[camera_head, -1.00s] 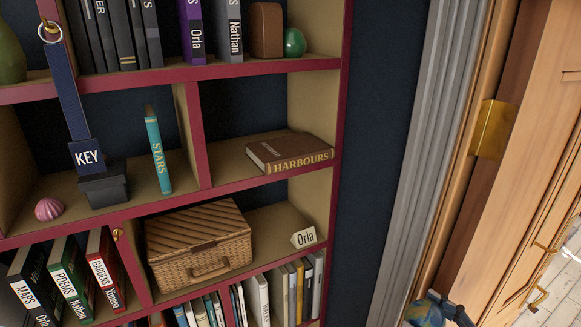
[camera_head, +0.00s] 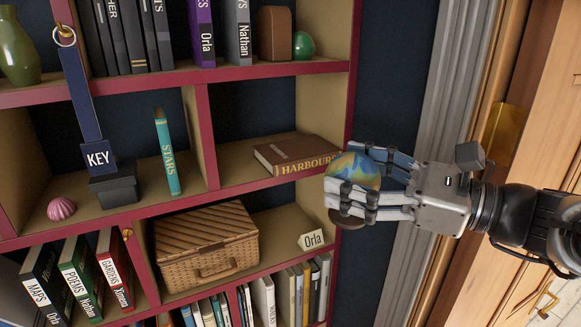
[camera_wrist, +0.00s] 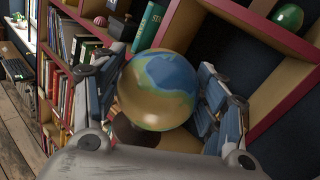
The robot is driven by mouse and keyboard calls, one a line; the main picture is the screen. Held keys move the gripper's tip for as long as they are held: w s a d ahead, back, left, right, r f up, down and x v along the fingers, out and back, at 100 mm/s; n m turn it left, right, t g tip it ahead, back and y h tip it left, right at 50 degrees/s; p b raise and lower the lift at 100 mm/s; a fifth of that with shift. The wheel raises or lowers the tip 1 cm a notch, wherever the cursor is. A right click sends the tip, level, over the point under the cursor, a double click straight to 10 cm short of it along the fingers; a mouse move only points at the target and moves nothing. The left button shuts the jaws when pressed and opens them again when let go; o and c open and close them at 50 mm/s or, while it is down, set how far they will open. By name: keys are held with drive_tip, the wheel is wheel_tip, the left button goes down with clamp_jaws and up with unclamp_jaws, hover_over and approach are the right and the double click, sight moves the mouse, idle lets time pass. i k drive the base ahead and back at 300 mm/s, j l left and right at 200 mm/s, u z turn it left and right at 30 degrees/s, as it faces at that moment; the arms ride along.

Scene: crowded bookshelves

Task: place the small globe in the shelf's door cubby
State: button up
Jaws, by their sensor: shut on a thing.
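The small globe (camera_head: 354,170), blue, green and tan with a dark round base, is held between the fingers of my gripper (camera_head: 345,176). The globe sits just in front of the shelf's right edge, level with the middle row. In the wrist view the globe (camera_wrist: 158,88) fills the space between the two fingers, with its dark base below it. The cubby (camera_head: 230,158) nearest the door in the middle row holds a brown book, HARBOURS (camera_head: 297,155), lying flat. The globe partly covers the cubby's front right edge.
A green ball (camera_head: 303,44) stands on the row above. The left middle cubby holds a teal STARS book (camera_head: 167,150). A wooden door (camera_head: 535,135) stands at the right.

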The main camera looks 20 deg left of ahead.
sight(241, 172)
drive_tip(key=i+j, duration=0.1)
drive_tip(key=j, duration=0.55)
drive_tip(key=i+j, duration=0.15)
drive_tip(key=j, duration=0.15)
drive_tip(key=i+j, duration=0.3)
